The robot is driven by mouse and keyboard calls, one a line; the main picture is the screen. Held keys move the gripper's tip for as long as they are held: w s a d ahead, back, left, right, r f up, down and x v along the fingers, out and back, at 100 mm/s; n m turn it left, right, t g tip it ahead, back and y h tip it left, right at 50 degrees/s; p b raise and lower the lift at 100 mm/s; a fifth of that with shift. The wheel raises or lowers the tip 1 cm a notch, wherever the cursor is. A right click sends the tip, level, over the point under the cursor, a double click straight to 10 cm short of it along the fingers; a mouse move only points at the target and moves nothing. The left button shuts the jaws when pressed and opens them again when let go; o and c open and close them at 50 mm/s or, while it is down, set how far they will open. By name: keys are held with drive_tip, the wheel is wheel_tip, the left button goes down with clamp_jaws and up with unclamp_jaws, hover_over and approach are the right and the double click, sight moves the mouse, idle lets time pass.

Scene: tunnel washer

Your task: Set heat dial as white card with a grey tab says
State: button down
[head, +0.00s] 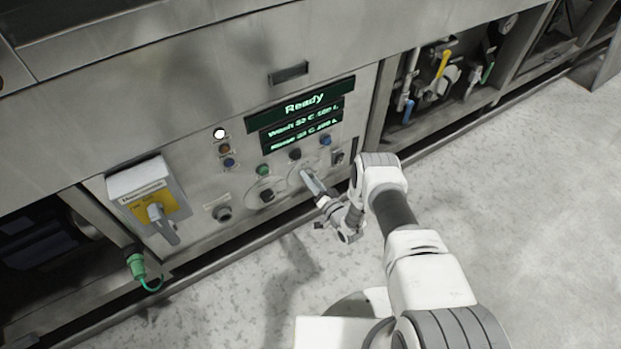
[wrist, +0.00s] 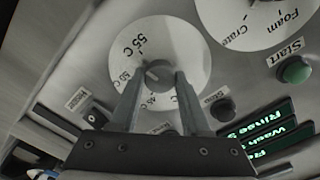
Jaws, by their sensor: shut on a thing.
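The heat dial (wrist: 185,45) is a round white plate with temperature marks, "55 C" clearest and others smaller or partly hidden. Its grey knob (wrist: 158,72) is at the plate's middle. My gripper (wrist: 157,80) is shut on this knob, one finger on each side. In the head view my gripper (head: 308,178) reaches the panel below the display and covers most of the dial. Which mark the knob points to I cannot tell. I cannot make out a white card with a grey tab in either view.
A second dial (wrist: 255,22) marked "Foam" and "Crate" is beside it. A green Start button (wrist: 295,71) and dark Stop button (wrist: 222,110) are close by. The display (head: 300,103) reads "Ready". A yellow-plated switch box (head: 150,195) is at left. The floor (head: 500,200) is clear.

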drive_tip(key=shift+n, duration=16.9)
drive_tip(key=shift+c, duration=1.9)
unclamp_jaws()
